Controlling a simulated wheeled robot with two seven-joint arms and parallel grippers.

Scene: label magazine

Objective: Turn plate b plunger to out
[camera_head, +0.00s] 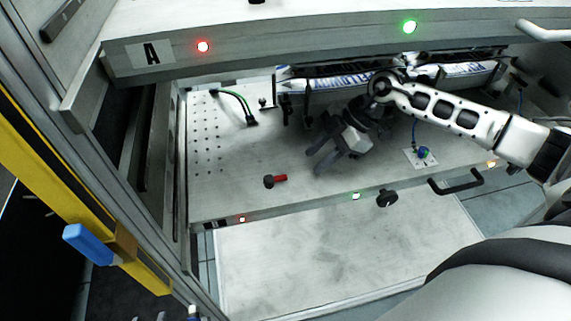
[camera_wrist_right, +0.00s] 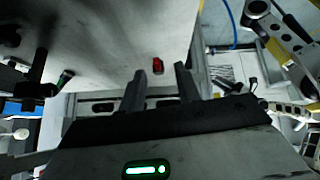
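The lower plate (camera_head: 215,200), below the drawer marked A, shows no readable B label. A black knob with a red handle (camera_head: 280,178) sits on its top near the front, the red part pointing right. The red part also shows in the right wrist view (camera_wrist_right: 158,65), beyond and between the fingertips. A round black knob (camera_head: 387,198) sticks out at the plate's front edge. I cannot tell which of them is the plunger. My right gripper (camera_head: 314,162) is open and empty, above the plate, right of the red handle and apart from it. My left gripper is not in view.
The upper drawer A (camera_head: 300,48) overhangs the back of the plate. A black handle (camera_head: 457,184) is on the front edge at right. The plate's front middle is mostly clear.

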